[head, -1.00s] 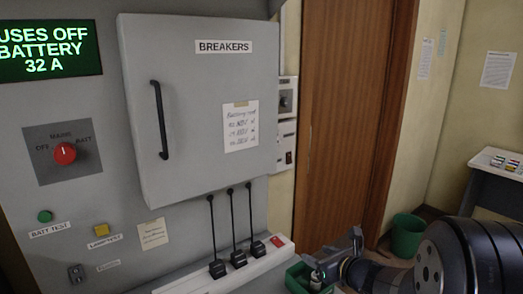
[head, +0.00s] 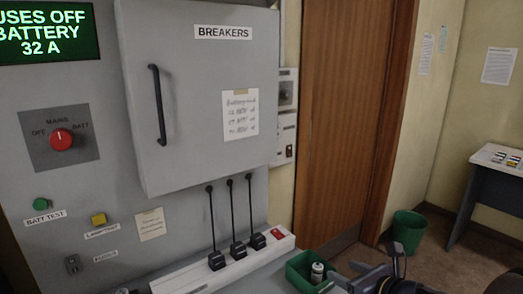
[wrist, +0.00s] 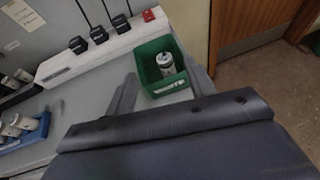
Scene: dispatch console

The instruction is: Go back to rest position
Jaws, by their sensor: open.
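My gripper (wrist: 160,88) is open in the wrist view, its two fingers apart with nothing between them that they touch. Beyond the fingers stands a green bin (wrist: 149,84) with a white cylinder (wrist: 166,63) in it. In the head view part of my gripper (head: 345,279) shows at the bottom edge, just right of the green bin (head: 299,280). The white cylinder (head: 317,272) stands in that bin. The rest of my arm is mostly cut off at the lower right.
A white power strip (head: 190,274) with several black plugs lies along the panel. The closed breakers cabinet (head: 200,100) stands behind it. A blue rack (wrist: 28,138) with white cylinders is at the left of the wrist view. A green bucket (head: 408,233) stands on the floor right.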

